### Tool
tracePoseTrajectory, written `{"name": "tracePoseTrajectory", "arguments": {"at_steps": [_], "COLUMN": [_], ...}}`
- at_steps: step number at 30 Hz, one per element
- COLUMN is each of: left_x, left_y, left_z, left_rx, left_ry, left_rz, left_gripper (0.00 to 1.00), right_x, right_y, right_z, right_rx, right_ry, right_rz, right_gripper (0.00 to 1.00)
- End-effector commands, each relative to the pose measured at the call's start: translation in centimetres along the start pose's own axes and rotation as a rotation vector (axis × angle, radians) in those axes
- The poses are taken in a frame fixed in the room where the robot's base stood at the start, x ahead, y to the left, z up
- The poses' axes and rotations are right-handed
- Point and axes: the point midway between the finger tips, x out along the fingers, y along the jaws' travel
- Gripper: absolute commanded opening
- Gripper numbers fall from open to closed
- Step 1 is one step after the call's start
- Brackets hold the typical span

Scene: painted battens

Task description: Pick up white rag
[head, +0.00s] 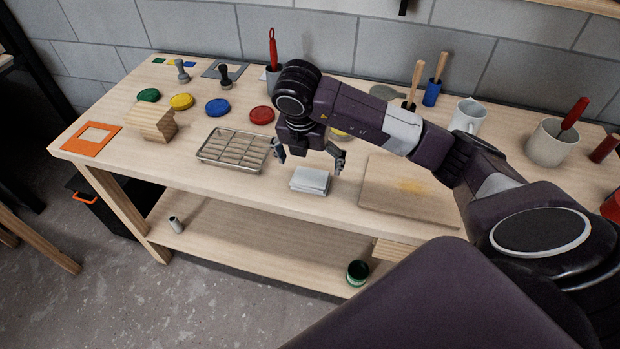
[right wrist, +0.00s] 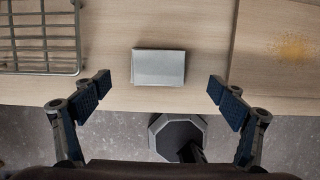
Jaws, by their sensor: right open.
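The white rag (head: 310,180) is a folded, light grey-white block lying flat on the bench near its front edge. In the right wrist view the rag (right wrist: 158,67) lies centred just beyond the fingertips. My right gripper (head: 310,157) is open above the rag, with its fingers spread to either side. In the right wrist view the open fingers (right wrist: 160,88) show bare space between them and do not touch the rag. My left gripper is not in view.
A wire rack (head: 235,150) stands left of the rag, and a board (head: 405,205) with a yellowish stain lies to its right. A white mug (head: 467,115) stands behind the board.

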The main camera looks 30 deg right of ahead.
Motion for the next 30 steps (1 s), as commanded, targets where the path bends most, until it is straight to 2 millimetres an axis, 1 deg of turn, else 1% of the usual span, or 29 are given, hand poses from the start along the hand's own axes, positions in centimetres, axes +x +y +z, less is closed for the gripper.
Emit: {"name": "tracePoseTrajectory", "arguments": {"at_steps": [5,8,9,12,15,21,30], "left_x": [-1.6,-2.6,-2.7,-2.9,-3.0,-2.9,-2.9], "left_y": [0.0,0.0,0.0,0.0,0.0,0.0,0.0], "left_z": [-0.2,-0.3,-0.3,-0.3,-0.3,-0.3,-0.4], "left_rx": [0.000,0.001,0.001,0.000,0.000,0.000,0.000], "left_ry": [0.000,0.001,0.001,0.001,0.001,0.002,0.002], "left_rz": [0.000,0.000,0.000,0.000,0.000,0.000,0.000], "left_gripper": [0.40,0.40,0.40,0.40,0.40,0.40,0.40], "right_x": [1.9,3.3,4.0,5.2,5.8,5.8,5.8], "right_y": [0.0,0.1,0.2,0.2,0.3,0.3,0.3], "right_z": [-0.3,-0.4,-0.4,-0.5,-0.4,-0.5,-0.5], "right_rx": [-0.003,-0.002,-0.001,-0.002,-0.002,-0.002,-0.002], "right_ry": [0.005,0.006,0.004,0.004,0.002,0.002,0.002], "right_rz": [-0.003,-0.004,-0.001,0.001,0.004,0.005,0.005], "right_gripper": [0.89,0.89,0.89,0.89,0.89,0.88,0.55]}}
